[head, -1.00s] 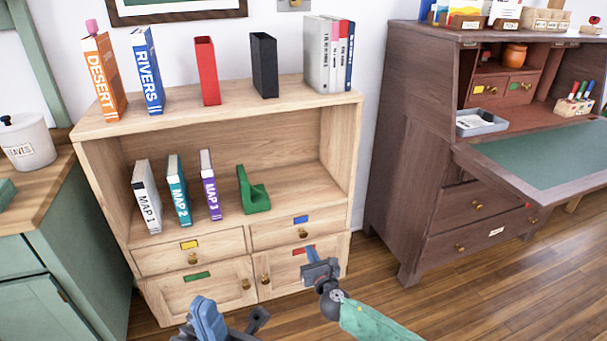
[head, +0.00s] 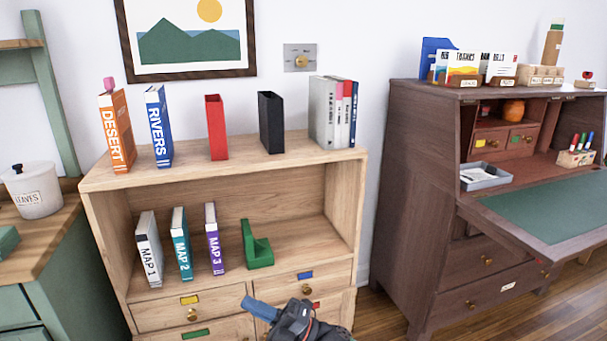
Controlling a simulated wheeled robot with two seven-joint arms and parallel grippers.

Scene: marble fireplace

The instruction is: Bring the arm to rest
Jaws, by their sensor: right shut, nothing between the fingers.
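My right gripper (head: 262,309) shows at the bottom middle of the head view, blue-fingered with a dark grey body. It is shut and empty, in front of the lower drawers of the wooden bookcase (head: 335,205). The rest of my right arm is cut off by the bottom edge. My left gripper is not in view.
The bookcase holds a Desert book (head: 115,130), a Rivers book (head: 158,125), a red holder (head: 216,128), a black holder (head: 271,122), several map books and a green bookend (head: 257,245). A brown desk (head: 415,180) with its leaf lowered stands right. Floor shows between them.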

